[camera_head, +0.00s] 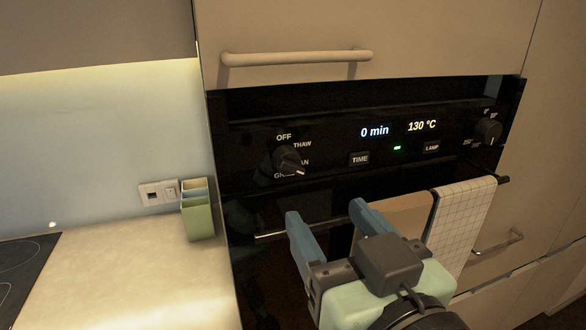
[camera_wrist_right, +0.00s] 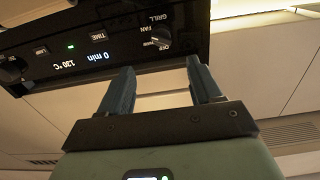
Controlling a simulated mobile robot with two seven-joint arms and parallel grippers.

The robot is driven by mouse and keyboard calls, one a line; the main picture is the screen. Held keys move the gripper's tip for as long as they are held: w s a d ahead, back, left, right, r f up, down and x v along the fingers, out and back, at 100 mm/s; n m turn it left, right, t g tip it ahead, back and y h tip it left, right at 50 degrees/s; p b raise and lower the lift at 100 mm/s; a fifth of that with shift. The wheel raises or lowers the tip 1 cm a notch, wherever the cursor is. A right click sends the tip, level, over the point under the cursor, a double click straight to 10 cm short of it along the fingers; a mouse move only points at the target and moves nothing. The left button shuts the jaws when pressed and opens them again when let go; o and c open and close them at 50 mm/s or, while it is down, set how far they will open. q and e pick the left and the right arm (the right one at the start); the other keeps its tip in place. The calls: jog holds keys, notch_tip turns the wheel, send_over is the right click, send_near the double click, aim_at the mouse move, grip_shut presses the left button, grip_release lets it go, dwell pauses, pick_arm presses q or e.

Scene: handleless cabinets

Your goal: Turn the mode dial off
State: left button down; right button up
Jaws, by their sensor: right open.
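The mode dial (camera_head: 289,159) is a dark round knob at the left of the black oven panel, with OFF, THAW, FAN and GRILL around it. Its white mark points to the lower right, near the partly covered FAN label and away from OFF. It also shows upside down in the right wrist view (camera_wrist_right: 161,38). My right gripper (camera_head: 325,210) is open and empty, with blue fingers, below and in front of the dial, apart from it. In the wrist view the open fingers (camera_wrist_right: 160,67) lie beneath the dial in the picture. My left gripper is not in view.
The panel display (camera_head: 390,129) reads 0 min and 130 °C, with a green light lit. A temperature dial (camera_head: 488,130) is at the right. A checked towel (camera_head: 462,225) hangs on the oven handle. A green container (camera_head: 197,210) stands on the counter (camera_head: 120,265) at left.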

aim_at(293, 171)
jog(key=p+x, duration=0.3)
jog(key=x, duration=0.8)
jog(key=shift+a, duration=0.1)
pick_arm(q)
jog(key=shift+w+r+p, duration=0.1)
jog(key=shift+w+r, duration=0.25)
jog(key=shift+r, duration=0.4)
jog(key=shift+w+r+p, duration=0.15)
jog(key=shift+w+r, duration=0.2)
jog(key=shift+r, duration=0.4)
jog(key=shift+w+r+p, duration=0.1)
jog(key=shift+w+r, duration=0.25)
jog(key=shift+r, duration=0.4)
pick_arm(e)
jog(key=shift+x, duration=0.8)
jog(key=shift+f, duration=0.1)
jog(key=shift+c, duration=0.3)
jog(key=c, duration=0.9)
